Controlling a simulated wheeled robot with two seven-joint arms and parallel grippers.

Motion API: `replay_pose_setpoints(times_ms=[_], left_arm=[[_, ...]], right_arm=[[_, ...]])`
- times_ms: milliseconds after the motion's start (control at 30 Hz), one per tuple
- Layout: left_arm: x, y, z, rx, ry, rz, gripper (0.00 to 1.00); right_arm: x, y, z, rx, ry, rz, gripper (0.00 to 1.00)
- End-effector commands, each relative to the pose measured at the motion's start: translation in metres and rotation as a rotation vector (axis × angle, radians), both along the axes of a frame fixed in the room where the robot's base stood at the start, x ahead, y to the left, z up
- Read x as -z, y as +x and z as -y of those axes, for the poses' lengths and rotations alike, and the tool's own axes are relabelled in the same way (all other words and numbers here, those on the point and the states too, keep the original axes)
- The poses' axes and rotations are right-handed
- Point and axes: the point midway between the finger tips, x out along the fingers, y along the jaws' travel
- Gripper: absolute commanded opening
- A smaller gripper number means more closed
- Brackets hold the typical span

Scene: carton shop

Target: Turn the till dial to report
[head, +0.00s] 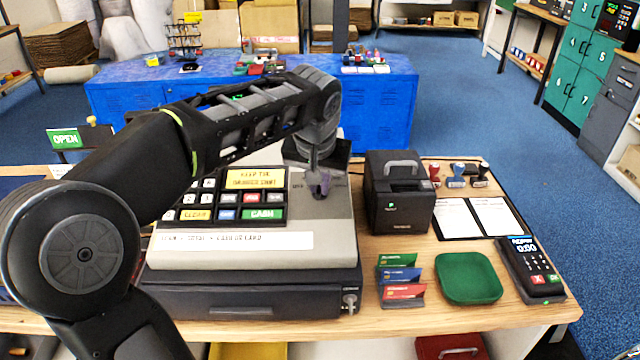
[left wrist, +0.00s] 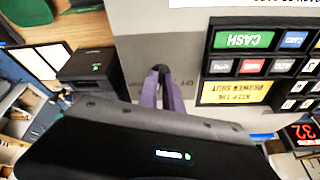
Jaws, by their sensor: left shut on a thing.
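The till (head: 325,235) is a grey register on the counter with a black keypad and a black cash drawer (head: 250,303) below, which is shut. My left gripper (head: 320,190) points down at the right part of the till's top, where the dial sits. In the left wrist view the purple-grey fingers (left wrist: 162,85) are closed on the dark till dial (left wrist: 161,69). Lettering shows beside the dial, partly hidden, so I cannot read which position it points to. My right gripper is in neither view.
A black receipt printer (head: 400,190) stands just right of the till. Further right are card holders (head: 401,280), a green tray (head: 468,278), a card terminal (head: 530,265), a clipboard and stamps. A key (head: 350,300) sticks out of the drawer front. A blue cabinet (head: 385,105) stands behind.

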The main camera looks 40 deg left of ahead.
Motion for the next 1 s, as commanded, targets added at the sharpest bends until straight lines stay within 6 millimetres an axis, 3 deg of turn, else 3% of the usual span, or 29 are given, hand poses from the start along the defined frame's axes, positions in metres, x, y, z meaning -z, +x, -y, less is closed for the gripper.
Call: replay_pose_setpoints(times_ms=[600, 1000], left_arm=[[0.0025, -0.0013, -0.0014, 0.549, 0.092, -0.082, 0.0], [0.0038, -0.0016, -0.0017, 0.731, 0.123, -0.109, 0.0]], right_arm=[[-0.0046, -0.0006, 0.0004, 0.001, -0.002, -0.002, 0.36], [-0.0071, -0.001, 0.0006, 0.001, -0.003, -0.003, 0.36]])
